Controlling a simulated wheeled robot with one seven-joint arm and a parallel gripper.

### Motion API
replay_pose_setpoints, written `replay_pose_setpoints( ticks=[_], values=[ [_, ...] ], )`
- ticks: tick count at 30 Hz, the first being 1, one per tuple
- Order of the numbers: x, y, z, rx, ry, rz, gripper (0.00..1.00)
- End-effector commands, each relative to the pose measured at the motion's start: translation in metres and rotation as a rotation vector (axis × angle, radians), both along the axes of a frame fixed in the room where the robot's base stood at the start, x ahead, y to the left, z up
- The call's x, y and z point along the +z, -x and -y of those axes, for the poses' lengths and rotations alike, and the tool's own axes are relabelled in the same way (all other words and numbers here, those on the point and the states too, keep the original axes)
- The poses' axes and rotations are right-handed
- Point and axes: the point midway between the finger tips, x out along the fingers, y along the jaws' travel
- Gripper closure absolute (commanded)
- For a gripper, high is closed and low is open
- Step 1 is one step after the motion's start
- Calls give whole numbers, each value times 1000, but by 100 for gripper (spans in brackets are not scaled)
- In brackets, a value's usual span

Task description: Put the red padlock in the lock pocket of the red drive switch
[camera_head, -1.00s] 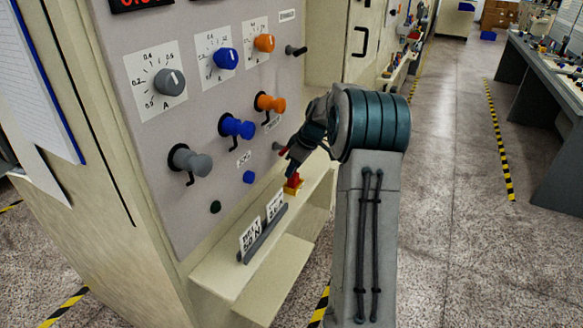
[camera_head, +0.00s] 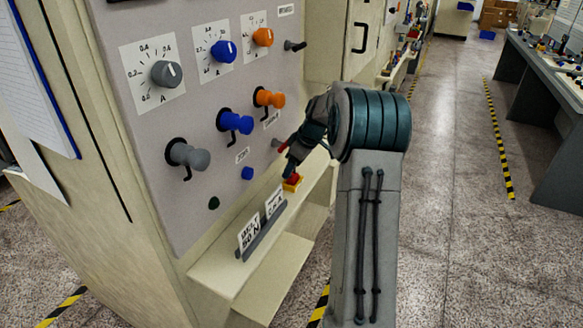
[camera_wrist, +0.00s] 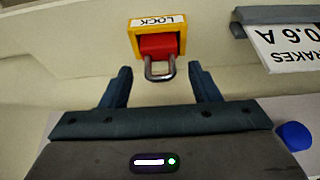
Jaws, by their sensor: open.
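The red padlock (camera_wrist: 159,46) sits within the yellow pocket (camera_wrist: 133,41) labelled LOCK in the wrist view. Its metal shackle (camera_wrist: 160,70) sticks out toward my gripper. In the head view the padlock (camera_head: 293,178) shows as a small red patch at the yellow pocket (camera_head: 291,187) on the cabinet ledge. My gripper (camera_wrist: 160,80) is open, its two fingers apart on either side of the shackle and not touching it. A red part (camera_head: 283,147), perhaps the red drive switch, shows beside my arm, which partly hides it.
The ledge (camera_head: 215,268) also bears a grey holder (camera_head: 262,236) with two white cards. Grey (camera_head: 187,155), blue (camera_head: 236,122) and orange (camera_head: 269,97) switches stick out of the panel above. Floor to the right is clear.

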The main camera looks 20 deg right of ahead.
Motion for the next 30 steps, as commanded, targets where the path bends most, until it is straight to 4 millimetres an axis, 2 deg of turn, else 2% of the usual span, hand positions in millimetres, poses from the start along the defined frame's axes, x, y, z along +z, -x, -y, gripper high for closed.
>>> replay_pose_setpoints(
  ticks=[5, 12, 18, 23, 30],
  values=[
    [28, 9, 8, -2, 3, 5, 44],
    [79, 27, 21, -3, 3, 3, 44],
    [110, 37, 29, -1, 2, 2, 44],
    [120, 41, 31, -1, 0, 0, 44],
    [122, 42, 31, -1, 0, 0, 44]
  ],
)
